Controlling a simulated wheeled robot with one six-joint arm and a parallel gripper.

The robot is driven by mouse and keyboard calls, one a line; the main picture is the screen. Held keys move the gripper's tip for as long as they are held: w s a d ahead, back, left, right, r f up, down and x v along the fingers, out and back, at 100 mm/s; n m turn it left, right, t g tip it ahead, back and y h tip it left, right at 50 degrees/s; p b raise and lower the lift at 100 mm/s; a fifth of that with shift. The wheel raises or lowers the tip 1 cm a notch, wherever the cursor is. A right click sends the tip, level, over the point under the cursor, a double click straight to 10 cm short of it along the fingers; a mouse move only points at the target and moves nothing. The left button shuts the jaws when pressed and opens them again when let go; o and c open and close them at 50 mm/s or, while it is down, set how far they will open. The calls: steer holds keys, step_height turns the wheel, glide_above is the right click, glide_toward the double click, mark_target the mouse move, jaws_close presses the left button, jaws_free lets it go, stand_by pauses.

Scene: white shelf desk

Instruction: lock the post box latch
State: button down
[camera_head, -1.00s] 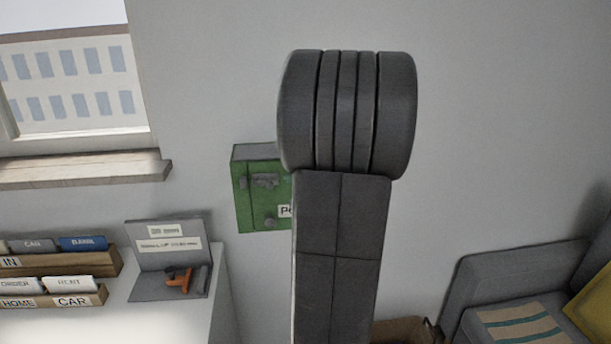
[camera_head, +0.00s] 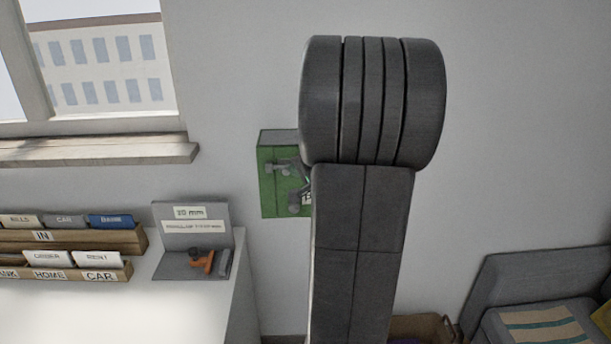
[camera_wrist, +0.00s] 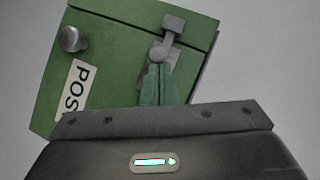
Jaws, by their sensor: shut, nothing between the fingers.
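The green post box (camera_head: 268,190) hangs on the wall in the head view, its right part hidden behind my arm. In the wrist view the post box (camera_wrist: 110,50) fills the upper left, tilted, with a round grey knob (camera_wrist: 72,39) and a white label (camera_wrist: 76,88). The grey latch (camera_wrist: 173,37) is near the box's edge, with a block end and a rounded end. My gripper (camera_wrist: 158,70) is shut and empty, its fingertips at the latch's rounded end. I cannot tell whether they touch it. The latch (camera_head: 276,165) shows small in the head view.
A white desk (camera_head: 130,310) with file holders (camera_head: 70,240) and a grey stand (camera_head: 190,225) is at the left. A window sill (camera_head: 100,150) juts out above it. A grey chair (camera_head: 530,285) is at the lower right. Wall right of the box is clear.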

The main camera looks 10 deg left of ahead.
steer(key=shift+a, duration=0.15)
steer(key=shift+s, duration=0.1)
steer(key=b+v, duration=0.2)
steer(key=v, duration=1.2)
steer(key=w+d+p+x, duration=0.1)
steer(key=p+x, duration=0.3)
steer(key=x, duration=0.8)
steer(key=shift+w+d+f, duration=0.3)
steer(key=shift+w+d, duration=0.05)
steer(key=shift+w, duration=0.25)
steer(key=shift+a, duration=0.1)
